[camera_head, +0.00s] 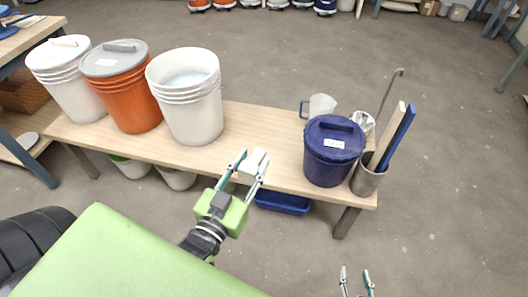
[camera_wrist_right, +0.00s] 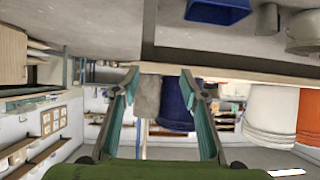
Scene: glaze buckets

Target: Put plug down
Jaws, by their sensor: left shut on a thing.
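My left gripper (camera_head: 247,166) is shut on a small white block, which I take to be the plug (camera_head: 258,160). I cannot tell whether the plug touches the bench top. My right gripper (camera_head: 356,276) is at the bottom edge of the head view, in front of the bench. Its fingers are apart and empty in the right wrist view (camera_wrist_right: 162,82).
An open white bucket (camera_head: 192,108), a lidded orange bucket (camera_head: 132,100) and a lidded white bucket (camera_head: 72,88) stand at the left. A lidded dark blue bucket (camera_head: 330,160), a clear jug (camera_head: 321,105) and a metal canister (camera_head: 366,180) with sticks stand at the right. The bench middle is clear.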

